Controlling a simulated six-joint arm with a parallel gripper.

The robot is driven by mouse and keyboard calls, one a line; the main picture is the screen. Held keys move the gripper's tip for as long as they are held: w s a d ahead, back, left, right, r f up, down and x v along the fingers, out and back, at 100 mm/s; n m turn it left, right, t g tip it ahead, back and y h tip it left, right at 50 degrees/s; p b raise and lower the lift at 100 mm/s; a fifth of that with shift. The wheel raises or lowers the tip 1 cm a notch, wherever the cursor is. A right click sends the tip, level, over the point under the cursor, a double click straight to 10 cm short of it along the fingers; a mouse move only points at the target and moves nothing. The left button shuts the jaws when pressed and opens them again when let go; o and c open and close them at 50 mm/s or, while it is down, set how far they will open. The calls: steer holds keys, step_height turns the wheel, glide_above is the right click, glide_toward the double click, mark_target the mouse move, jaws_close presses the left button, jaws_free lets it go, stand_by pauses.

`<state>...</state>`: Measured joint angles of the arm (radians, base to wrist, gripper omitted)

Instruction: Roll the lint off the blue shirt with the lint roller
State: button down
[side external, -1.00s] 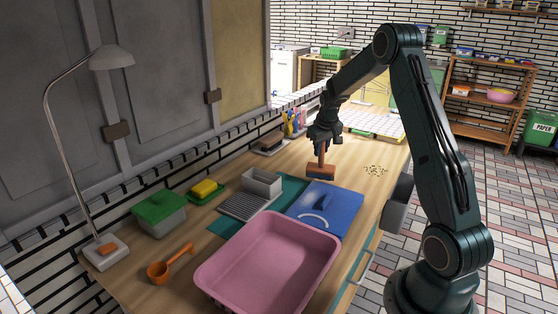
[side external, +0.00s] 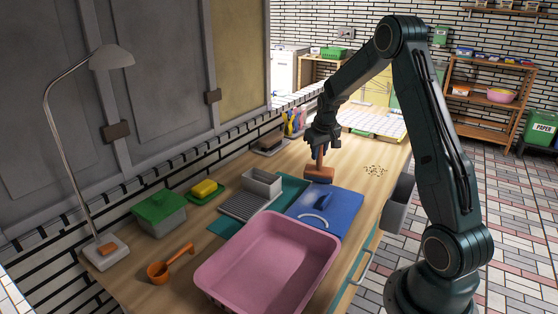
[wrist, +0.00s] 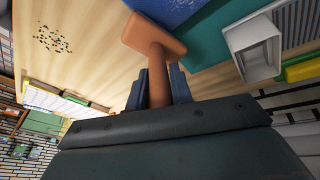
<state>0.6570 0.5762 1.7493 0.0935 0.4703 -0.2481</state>
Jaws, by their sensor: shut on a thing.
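My gripper (side external: 319,146) is shut on the upright handle of an orange-brown tool (side external: 319,174) with a block-shaped head. It looks more like a hand brush than a lint roller. In the wrist view the handle stands between the fingers (wrist: 157,90), and the head (wrist: 153,36) points away. The head is low, beside the far edge of a flat blue thing (side external: 340,208). Whether it touches the table is unclear. The blue thing carries a raised blue shape and a white arc; I cannot tell if it is a shirt. Its corner shows in the wrist view (wrist: 172,9).
Dark crumbs (side external: 375,170) lie on the wooden table right of the tool. A pink basin (side external: 270,262) stands in front of the blue thing. A grey box (side external: 262,183) and ribbed rack (side external: 243,207) are left. A grey bin (side external: 397,205) hangs at the right edge.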

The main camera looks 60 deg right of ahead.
steer(key=shift+s+a+f, duration=0.15)
steer(key=shift+s+a, duration=0.1)
steer(key=shift+a, duration=0.55)
steer(key=shift+s+a+f, duration=0.1)
steer(key=shift+s+a, duration=0.1)
steer(key=shift+a, duration=0.65)
steer(key=shift+s+a+r, duration=0.15)
steer(key=shift+s+a, duration=0.05)
steer(key=shift+a, duration=0.45)
steer(key=shift+s+a+r, duration=0.1)
steer(key=shift+s+a, duration=0.05)
steer(key=shift+a, duration=0.5)
steer(key=shift+r, duration=0.15)
step_height(320, 180, up, 7)
steer(key=shift+w+d, duration=0.1)
step_height(320, 180, down, 6)
steer(key=d+m, duration=0.2)
steer(key=shift+d+g, duration=0.15)
steer(key=shift+g, duration=0.25)
stand_by(0.5)
steer(key=shift+w, duration=0.1)
steer(key=shift+f, duration=0.6)
stand_by(1.0)
